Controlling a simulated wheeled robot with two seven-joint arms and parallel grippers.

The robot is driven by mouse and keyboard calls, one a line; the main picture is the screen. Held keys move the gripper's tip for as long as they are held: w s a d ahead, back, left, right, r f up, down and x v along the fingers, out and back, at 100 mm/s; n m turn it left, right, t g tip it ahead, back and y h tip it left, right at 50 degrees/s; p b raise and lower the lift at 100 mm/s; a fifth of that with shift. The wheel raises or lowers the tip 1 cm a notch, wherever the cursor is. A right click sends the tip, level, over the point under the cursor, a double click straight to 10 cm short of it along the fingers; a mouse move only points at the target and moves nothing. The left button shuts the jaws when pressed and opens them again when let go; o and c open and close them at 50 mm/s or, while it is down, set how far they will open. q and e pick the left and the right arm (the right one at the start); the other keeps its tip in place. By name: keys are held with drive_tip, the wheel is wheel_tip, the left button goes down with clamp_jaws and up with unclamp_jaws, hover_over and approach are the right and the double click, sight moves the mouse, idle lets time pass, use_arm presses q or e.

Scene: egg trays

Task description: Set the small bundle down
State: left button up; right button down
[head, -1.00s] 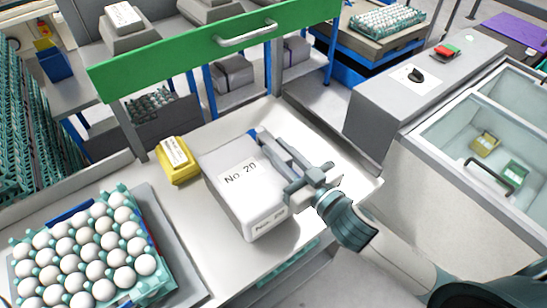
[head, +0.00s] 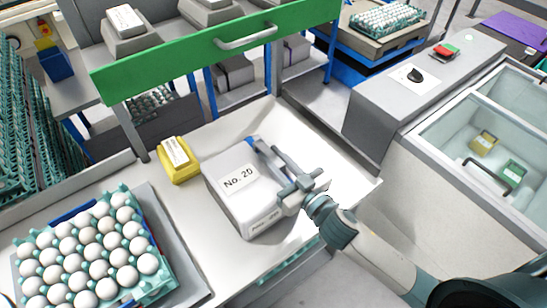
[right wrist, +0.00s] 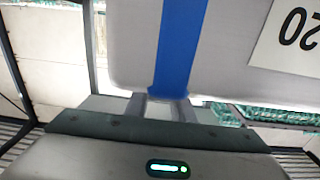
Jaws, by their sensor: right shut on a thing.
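The small bundle (head: 238,184) is a pale grey block with a "No. 20" label. It is over the white table (head: 225,140), right of the yellow block. I cannot tell whether its underside touches the table. My right gripper (head: 283,180) is shut on the bundle at its right side, and its fingers cover part of the top. In the right wrist view, the bundle (right wrist: 230,50) fills the upper right, with a blue strap (right wrist: 180,45) around it and the label upside down. My left gripper is not in view.
A yellow block (head: 179,160) stands at the table's back left. An egg tray (head: 165,270) full of white eggs lies at the front left. A green-fronted shelf (head: 180,62) rises behind. A grey counter (head: 385,105) and a glass-topped case (head: 440,130) are at the right.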

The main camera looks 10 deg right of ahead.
drive_tip(key=shift+f, duration=0.25)
drive_tip(key=c, duration=1.5)
unclamp_jaws()
drive_tip(key=shift+f, duration=0.1)
drive_tip(key=shift+c, duration=0.2)
drive_tip(key=shift+s+d, duration=0.15)
drive_tip(key=shift+s, duration=0.3)
drive_tip(key=b+v, duration=0.4)
drive_tip(key=v, duration=0.7)
